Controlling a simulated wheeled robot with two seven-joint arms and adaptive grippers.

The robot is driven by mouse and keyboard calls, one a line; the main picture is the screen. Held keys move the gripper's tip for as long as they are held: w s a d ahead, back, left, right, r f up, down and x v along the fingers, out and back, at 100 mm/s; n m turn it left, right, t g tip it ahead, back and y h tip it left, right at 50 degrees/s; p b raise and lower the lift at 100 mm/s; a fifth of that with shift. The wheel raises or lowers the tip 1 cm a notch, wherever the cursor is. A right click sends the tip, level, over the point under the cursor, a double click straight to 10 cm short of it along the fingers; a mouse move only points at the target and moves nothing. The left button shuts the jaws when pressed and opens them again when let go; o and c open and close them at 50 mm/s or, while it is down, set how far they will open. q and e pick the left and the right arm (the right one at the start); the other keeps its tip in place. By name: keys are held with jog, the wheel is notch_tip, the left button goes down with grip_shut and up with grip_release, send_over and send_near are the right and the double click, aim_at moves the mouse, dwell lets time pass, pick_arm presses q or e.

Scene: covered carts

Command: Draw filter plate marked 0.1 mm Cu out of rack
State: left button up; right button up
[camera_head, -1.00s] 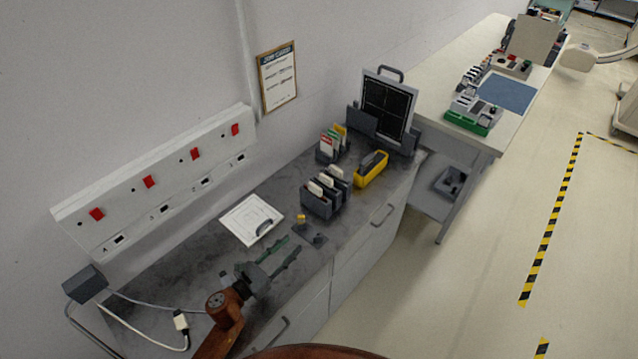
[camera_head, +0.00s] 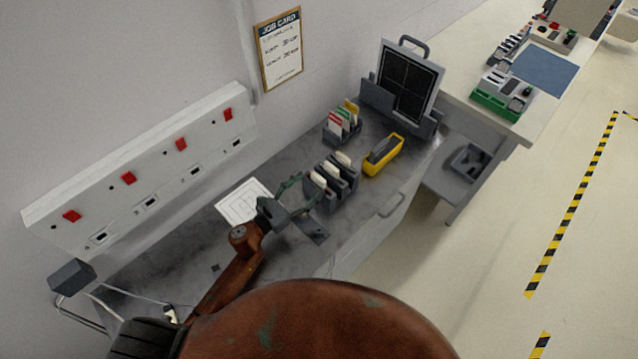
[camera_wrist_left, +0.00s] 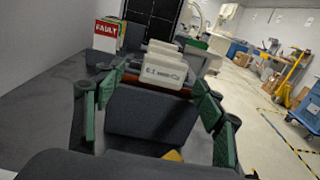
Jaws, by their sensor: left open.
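The filter plate (camera_wrist_left: 165,72) has a pale tag reading "0.1 mm Cu" and stands upright at the near end of the dark grey rack (camera_wrist_left: 150,122). Its tag also shows in the head view (camera_head: 318,181). More pale-tagged plates stand behind it in the rack. My left gripper (camera_head: 302,195) is open at the rack's near end. In the left wrist view its green fingers (camera_wrist_left: 158,95) are spread on either side of the tag; whether they touch the plate cannot be told. My right gripper is not in view.
A holder with red, green and yellow cards (camera_head: 342,122) stands behind the rack, and a yellow-framed holder (camera_head: 383,155) to its right. A white panel (camera_head: 243,203) lies to the left. A dark framed panel (camera_head: 408,85) stands at the far end. The wall trunking (camera_head: 140,170) runs along the bench.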

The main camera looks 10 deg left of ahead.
aim_at(317, 181)
pick_arm(q)
jog(key=p+x, duration=0.1)
jog(key=x, duration=0.3)
jog(key=shift+s+d+r, duration=0.1)
jog(key=shift+d, duration=0.35)
jog(key=shift+w, duration=0.25)
jog(key=c, duration=1.3)
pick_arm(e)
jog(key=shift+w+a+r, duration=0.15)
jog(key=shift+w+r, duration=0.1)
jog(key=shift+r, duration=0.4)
